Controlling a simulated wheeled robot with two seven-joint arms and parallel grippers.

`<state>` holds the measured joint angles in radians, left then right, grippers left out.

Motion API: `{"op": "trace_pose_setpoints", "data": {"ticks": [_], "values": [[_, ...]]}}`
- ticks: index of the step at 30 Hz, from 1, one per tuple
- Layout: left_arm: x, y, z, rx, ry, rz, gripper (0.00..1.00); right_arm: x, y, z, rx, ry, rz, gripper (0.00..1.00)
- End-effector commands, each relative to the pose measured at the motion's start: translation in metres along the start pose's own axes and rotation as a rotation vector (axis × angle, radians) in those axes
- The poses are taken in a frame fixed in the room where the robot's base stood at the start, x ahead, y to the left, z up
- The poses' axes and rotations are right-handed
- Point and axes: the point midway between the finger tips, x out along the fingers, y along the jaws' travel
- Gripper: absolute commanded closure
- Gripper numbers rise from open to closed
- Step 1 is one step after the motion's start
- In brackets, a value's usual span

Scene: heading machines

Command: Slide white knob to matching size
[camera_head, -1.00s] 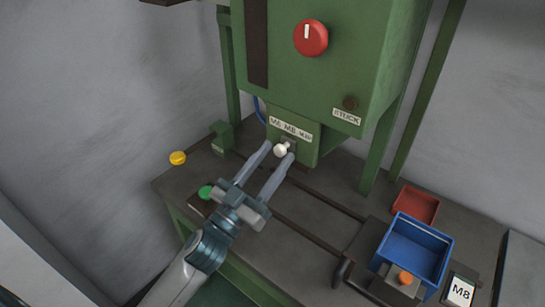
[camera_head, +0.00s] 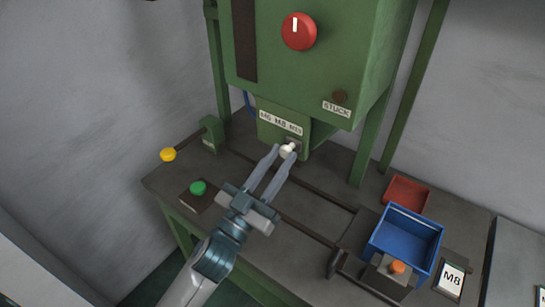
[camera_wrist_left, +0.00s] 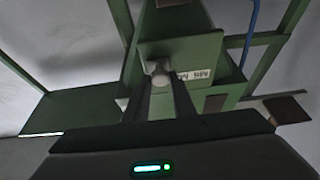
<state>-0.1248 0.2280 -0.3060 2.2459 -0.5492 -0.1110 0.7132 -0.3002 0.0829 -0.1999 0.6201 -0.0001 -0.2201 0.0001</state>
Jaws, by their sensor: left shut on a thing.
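The white knob (camera_head: 288,150) sticks out of a small plate on the green machine, below a size label (camera_head: 281,123) reading M6, M8 and what looks like M10. It sits below the right part of the label; its exact mark is unclear. My left gripper (camera_head: 282,155) is shut on the knob, one finger on each side. The left wrist view also shows the knob (camera_wrist_left: 160,76) between the fingertips, with part of the label beside it. A card (camera_head: 452,277) reading M8 lies at the table's right. My right gripper is out of view.
A red dial (camera_head: 299,31) and a STUCK label (camera_head: 336,108) are on the machine above. A blue bin (camera_head: 404,238), a red tray (camera_head: 407,194) and an orange button (camera_head: 397,267) are at right.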

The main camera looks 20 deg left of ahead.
Motion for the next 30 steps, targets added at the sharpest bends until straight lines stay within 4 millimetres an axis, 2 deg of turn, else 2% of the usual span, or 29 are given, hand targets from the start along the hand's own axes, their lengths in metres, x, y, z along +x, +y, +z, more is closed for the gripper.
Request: {"op": "trace_pose_setpoints", "data": {"ticks": [2, 3, 5, 15, 20, 26, 30], "values": [[-0.001, 0.002, 0.001, -0.004, -0.001, 0.003, 1.0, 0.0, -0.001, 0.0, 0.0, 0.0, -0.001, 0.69], [-0.001, 0.002, 0.001, -0.004, -0.001, 0.003, 0.75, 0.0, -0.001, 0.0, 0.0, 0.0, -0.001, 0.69], [-0.001, 0.002, 0.001, -0.004, -0.001, 0.003, 0.6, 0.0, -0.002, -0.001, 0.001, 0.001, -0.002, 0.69], [-0.001, 0.0, 0.001, -0.002, -0.001, 0.001, 0.59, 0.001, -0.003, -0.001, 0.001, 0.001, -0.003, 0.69], [-0.008, 0.0, 0.002, -0.003, -0.002, 0.0, 0.59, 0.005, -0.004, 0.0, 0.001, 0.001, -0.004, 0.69], [-0.031, 0.0, 0.004, -0.002, -0.003, 0.0, 0.59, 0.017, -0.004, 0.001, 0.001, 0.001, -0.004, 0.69], [-0.055, 0.001, 0.006, -0.003, -0.004, 0.001, 0.59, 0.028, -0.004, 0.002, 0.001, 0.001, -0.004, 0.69]]}}
